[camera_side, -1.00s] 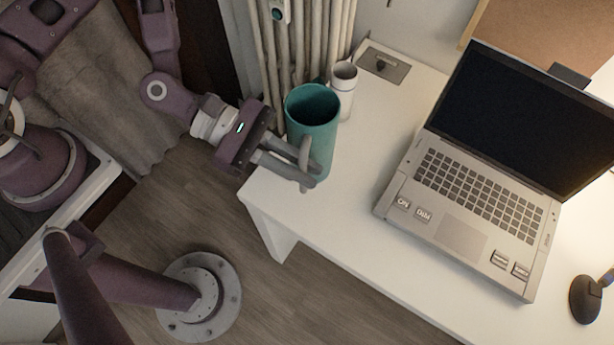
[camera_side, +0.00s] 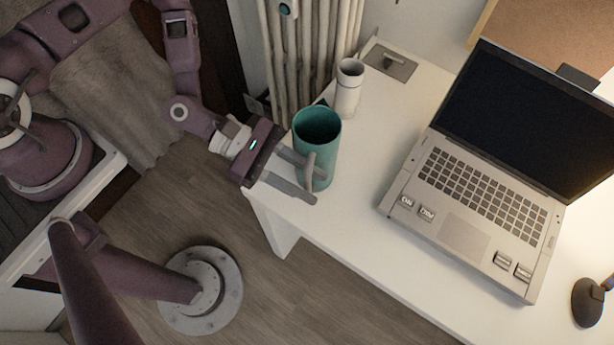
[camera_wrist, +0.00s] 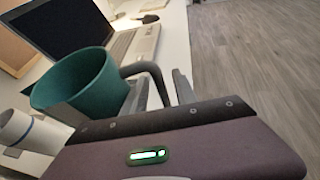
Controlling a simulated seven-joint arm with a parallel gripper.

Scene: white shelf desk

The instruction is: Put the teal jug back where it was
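The teal jug (camera_side: 327,155) stands upright on the white desk (camera_side: 366,215) near its left edge. Its grey handle (camera_side: 309,172) faces the front left, toward my gripper. My gripper (camera_side: 310,184) is open, with its two fingers apart, one on each side of the handle. In the wrist view the teal jug (camera_wrist: 95,88) is at the left, and its dark handle (camera_wrist: 150,72) passes between the fingers of my gripper (camera_wrist: 160,82). The jug's base is partly hidden by the handle and fingers.
A white cup (camera_side: 349,88) stands close behind the jug. An open laptop (camera_side: 462,205) lies to the right, with bare desk between. A radiator (camera_side: 305,55) is behind the desk's left edge. A dark lamp base (camera_side: 588,300) is at far right.

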